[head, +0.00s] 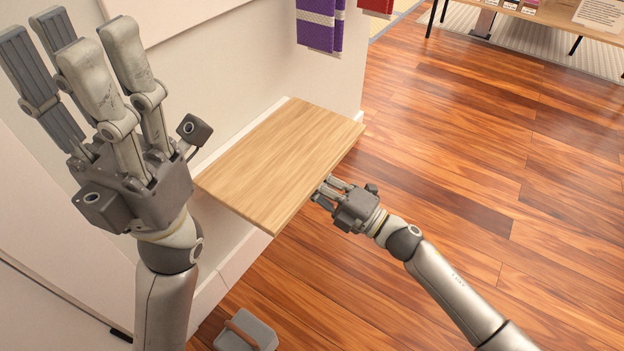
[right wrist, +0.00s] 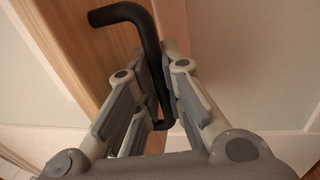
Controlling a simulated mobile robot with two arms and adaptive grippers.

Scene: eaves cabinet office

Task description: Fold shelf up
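The wooden shelf (head: 285,155) juts out flat and level from the wall in the head view. Its underside (right wrist: 65,45) shows in the right wrist view, with a black bent bar (right wrist: 150,40) beneath it. My right gripper (head: 326,192) is at the shelf's near right edge, partly below it. In the right wrist view its fingers (right wrist: 158,90) lie on both sides of the black bar with little gap; I cannot tell whether they press on it. My left gripper (head: 75,50) is raised, open and empty, left of the shelf near the wall.
A grey bin-like object with a wooden handle (head: 246,333) stands on the floor below. Purple (head: 320,25) and red (head: 376,5) cloths hang behind the shelf. A table (head: 560,15) stands at the back right. The wooden floor (head: 470,150) to the right is clear.

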